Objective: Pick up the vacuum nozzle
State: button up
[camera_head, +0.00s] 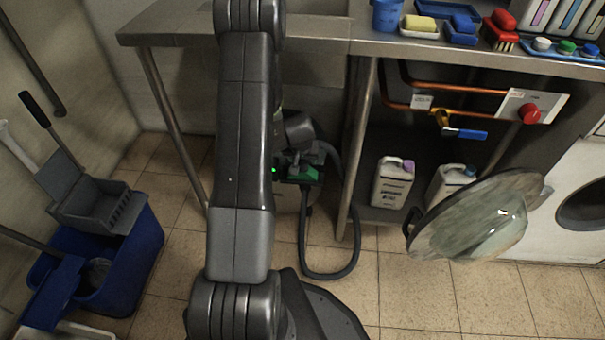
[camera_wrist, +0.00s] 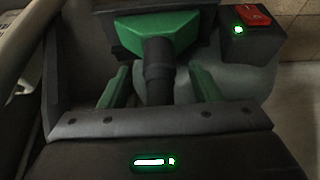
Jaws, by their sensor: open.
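The vacuum nozzle (camera_wrist: 155,30), a green and black head with a black neck, fills the top middle of the wrist view. In the head view its green part (camera_head: 306,175) shows on top of the vacuum under the bench, partly hidden by my arm. My gripper (camera_wrist: 162,80) is open, with one green finger on each side of the black neck. I cannot tell whether either finger touches it. In the head view my gripper (camera_head: 300,157) is just above the nozzle and partly hidden.
The vacuum's dark hose (camera_head: 330,275) loops on the floor beside a metal bench leg (camera_head: 356,150). A box with a red switch (camera_wrist: 255,14) sits right of the nozzle. A blue mop bucket (camera_head: 135,255) stands left. White jugs (camera_head: 392,183) stand under the bench (camera_head: 170,30).

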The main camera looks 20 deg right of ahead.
jog(key=x, duration=0.2)
jog(key=shift+w+f, duration=0.1)
jog(key=shift+f, duration=0.2)
jog(key=shift+r, duration=0.15)
jog(key=c, duration=1.1)
notch_tip(320, 180, up, 10)
jog(key=p, duration=0.9)
jog(key=shift+p, duration=0.3)
jog(key=o, duration=0.5)
jog(key=shift+c, duration=0.2)
jog(key=c, duration=0.3)
jog(key=shift+c, duration=0.2)
